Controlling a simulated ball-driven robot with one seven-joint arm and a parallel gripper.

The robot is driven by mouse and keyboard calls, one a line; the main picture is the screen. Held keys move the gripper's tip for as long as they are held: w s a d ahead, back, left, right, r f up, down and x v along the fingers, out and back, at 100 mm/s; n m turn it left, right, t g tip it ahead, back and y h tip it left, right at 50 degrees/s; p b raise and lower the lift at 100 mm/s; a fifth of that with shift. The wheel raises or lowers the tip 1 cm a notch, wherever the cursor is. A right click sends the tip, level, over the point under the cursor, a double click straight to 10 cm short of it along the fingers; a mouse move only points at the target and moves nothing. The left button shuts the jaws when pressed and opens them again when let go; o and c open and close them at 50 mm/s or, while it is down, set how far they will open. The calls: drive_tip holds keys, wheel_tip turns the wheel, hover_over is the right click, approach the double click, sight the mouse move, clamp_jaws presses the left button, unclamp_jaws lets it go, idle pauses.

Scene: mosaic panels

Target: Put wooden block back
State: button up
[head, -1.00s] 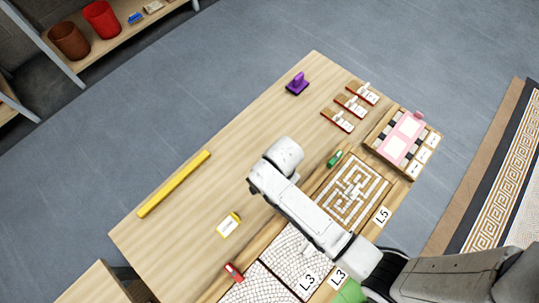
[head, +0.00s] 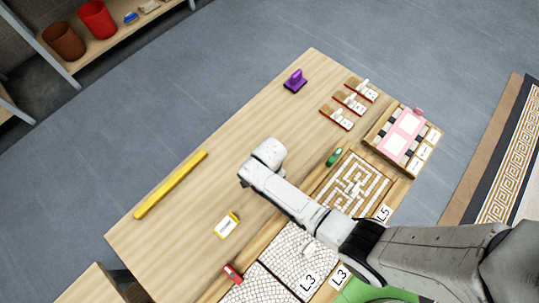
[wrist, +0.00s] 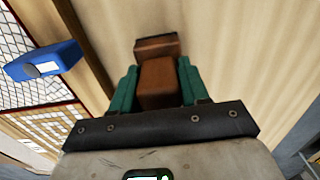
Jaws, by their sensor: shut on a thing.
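A brown wooden block (wrist: 158,84) is between the green fingers of my gripper (wrist: 158,68) in the wrist view. The fingers are shut on its two sides. A darker brown piece (wrist: 156,46) shows just beyond the block; I cannot tell whether it is part of it. Pale wood of the table (wrist: 245,60) lies beneath, and the gap to it is unclear. In the head view my arm's wrist end is over the middle of the table (head: 190,215) and hides the fingers and the block.
A blue object (wrist: 45,60) lies left of the gripper. A yellow bar (head: 171,185), a yellow-edged box (head: 227,225), a red item (head: 232,274), a green item (head: 334,156) and a purple tool (head: 295,81) are on the table. Mosaic panels (head: 355,182) line its right side.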

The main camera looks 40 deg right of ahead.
drive_tip(key=shift+f, duration=0.15)
drive_tip(key=o, duration=1.1)
drive_tip(key=shift+c, duration=0.2)
wheel_tip(320, 180, up, 12)
drive_tip(key=shift+s+r+p, duration=0.1)
drive_tip(key=shift+r+p, duration=0.1)
drive_tip(key=shift+p, duration=0.75)
drive_tip(key=s+d+r+n, duration=0.4)
drive_tip(key=s+r+n, duration=0.1)
drive_tip(key=s+n, duration=0.2)
drive_tip(key=s+d+r+n+t, duration=0.1)
drive_tip(key=s+d+r+n, duration=0.2)
drive_tip(key=s+r+n, duration=0.3)
drive_tip(key=s+n, duration=0.2)
drive_tip(key=s, duration=0.2)
drive_tip(key=shift+d+r, duration=0.15)
drive_tip(key=shift+d, duration=0.25)
